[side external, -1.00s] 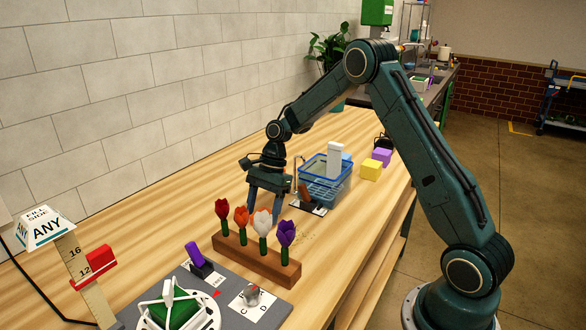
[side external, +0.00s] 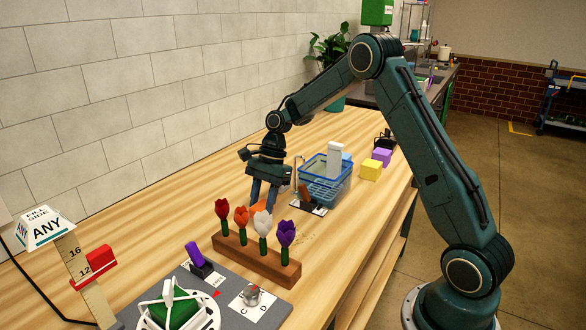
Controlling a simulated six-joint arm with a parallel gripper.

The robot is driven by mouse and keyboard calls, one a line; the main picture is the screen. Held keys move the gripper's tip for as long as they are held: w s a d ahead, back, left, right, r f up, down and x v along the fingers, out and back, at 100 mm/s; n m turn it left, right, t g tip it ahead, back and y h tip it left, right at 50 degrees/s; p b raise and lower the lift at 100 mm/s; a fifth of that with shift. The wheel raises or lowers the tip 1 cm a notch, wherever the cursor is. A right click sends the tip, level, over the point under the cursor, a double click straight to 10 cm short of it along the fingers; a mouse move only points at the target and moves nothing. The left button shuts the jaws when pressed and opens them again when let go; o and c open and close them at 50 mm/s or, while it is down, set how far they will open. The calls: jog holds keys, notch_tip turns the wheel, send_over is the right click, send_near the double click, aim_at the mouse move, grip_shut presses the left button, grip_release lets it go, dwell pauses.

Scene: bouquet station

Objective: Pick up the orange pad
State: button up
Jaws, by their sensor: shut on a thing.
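The orange pad (side external: 258,208) shows as a small patch of orange low between the fingers of my gripper (side external: 263,203), behind the row of flowers. My gripper points down and is shut on the pad. The flowers and the fingers hide part of the pad. I cannot tell whether it is clear of the table.
A wooden block with several tulips (side external: 257,258) stands close in front of my gripper. Bare table lies to the left.

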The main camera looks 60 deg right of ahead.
aim_at(263, 204)
notch_tip(263, 204, up, 8)
jog(key=shift+f, duration=0.15)
dwell(0.6)
